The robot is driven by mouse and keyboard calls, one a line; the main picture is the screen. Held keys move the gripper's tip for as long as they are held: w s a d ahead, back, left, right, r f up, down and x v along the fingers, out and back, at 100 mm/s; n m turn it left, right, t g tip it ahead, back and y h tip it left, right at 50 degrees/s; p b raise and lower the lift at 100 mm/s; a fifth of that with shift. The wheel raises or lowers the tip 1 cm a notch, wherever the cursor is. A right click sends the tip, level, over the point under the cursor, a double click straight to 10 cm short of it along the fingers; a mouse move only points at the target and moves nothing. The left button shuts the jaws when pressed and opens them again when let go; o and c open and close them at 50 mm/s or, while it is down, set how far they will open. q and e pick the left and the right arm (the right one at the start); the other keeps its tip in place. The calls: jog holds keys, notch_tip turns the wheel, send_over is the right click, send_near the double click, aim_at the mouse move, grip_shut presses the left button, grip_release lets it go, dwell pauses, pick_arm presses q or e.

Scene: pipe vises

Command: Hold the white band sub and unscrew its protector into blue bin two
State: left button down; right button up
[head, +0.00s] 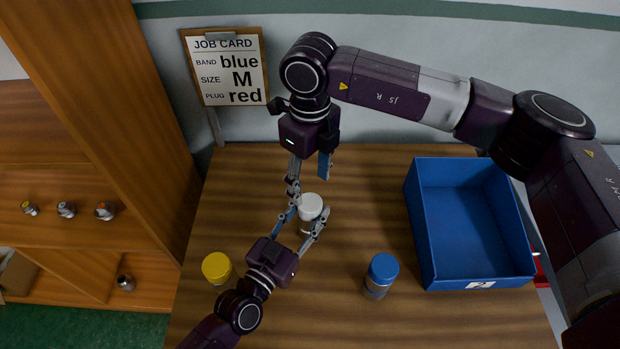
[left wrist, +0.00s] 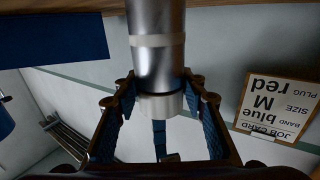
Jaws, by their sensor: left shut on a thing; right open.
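The white band sub stands upright on the table, a metal cylinder (left wrist: 155,68) with a pale band and a white protector (head: 310,206) on its top end. The white protector also shows in the left wrist view (left wrist: 160,104). My left gripper (head: 299,229) comes from the lower left and is shut on the sub, its fingers on either side near the protector. My right gripper (head: 309,176) is open, pointing down just above and behind the protector, apart from it. The blue bin (head: 427,240) labelled 2 stands at the right; its visible floor is empty.
A yellow-capped sub (head: 217,267) stands beside my left arm. A blue-capped sub (head: 381,275) stands between the left gripper and the bin. A job card (head: 228,68) stands at the back. Shelves with small metal parts are at the left. The front middle of the table (head: 320,320) is clear.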

aim_at(310, 202)
jog(key=shift+m, duration=0.3)
jog(key=shift+f, duration=0.1)
notch_tip(310, 202, down, 8)
jog(key=shift+r, duration=0.25)
jog(key=shift+c, duration=0.5)
jog(key=c, duration=1.1)
jog(key=n, duration=0.5)
jog(key=shift+n, duration=0.4)
jog(key=o, duration=1.2)
jog(key=shift+o, duration=0.2)
jog(key=shift+r, duration=0.2)
